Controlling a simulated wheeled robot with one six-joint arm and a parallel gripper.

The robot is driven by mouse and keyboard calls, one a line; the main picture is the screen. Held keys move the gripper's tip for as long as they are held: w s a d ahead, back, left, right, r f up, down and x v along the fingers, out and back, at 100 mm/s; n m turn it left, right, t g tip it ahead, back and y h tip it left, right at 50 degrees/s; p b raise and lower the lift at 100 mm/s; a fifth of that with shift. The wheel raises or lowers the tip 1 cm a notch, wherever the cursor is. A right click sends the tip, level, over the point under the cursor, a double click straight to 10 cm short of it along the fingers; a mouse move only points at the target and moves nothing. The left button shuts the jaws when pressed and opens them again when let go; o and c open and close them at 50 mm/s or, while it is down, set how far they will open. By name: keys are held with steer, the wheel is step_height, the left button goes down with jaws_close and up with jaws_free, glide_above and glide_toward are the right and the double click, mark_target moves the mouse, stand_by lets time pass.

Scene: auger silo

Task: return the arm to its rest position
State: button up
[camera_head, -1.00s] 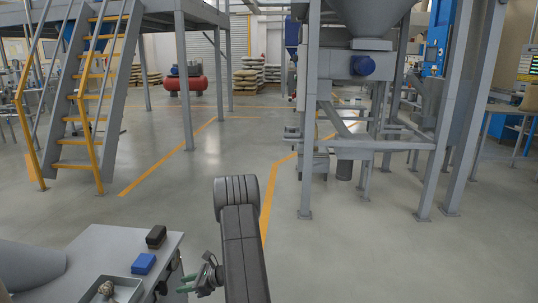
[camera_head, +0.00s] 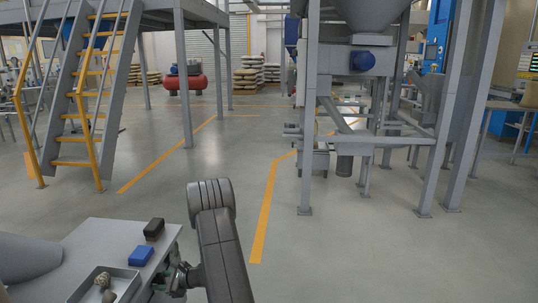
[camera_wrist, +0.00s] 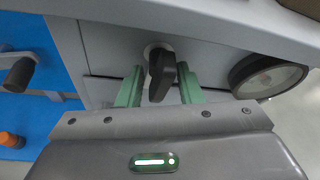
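My gripper (camera_wrist: 159,86) shows in the wrist view with two green fingers spread apart. A dark knob (camera_wrist: 160,73) on a grey panel shows between them, with a gap on each side, so the fingers do not appear to hold it. In the head view my gripper (camera_head: 172,278) is low, beside the right side of the grey table (camera_head: 100,236), partly hidden by the table edge and my arm. My dark grey arm (camera_head: 222,255) is bent, its elbow raised to the right of the table.
A blue box (camera_head: 141,255), a dark box (camera_head: 153,229) and a metal tray (camera_head: 125,285) with lumps sit on the table. In the wrist view a round dial (camera_wrist: 270,77) is right of the knob and a blue panel (camera_wrist: 40,110) left. Floor right of my arm is clear.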

steer(key=shift+f+n+t+b, duration=0.1)
steer(key=shift+n+t+b, duration=0.6)
steer(key=shift+n+b, duration=0.2)
steer(key=shift+n, duration=0.3)
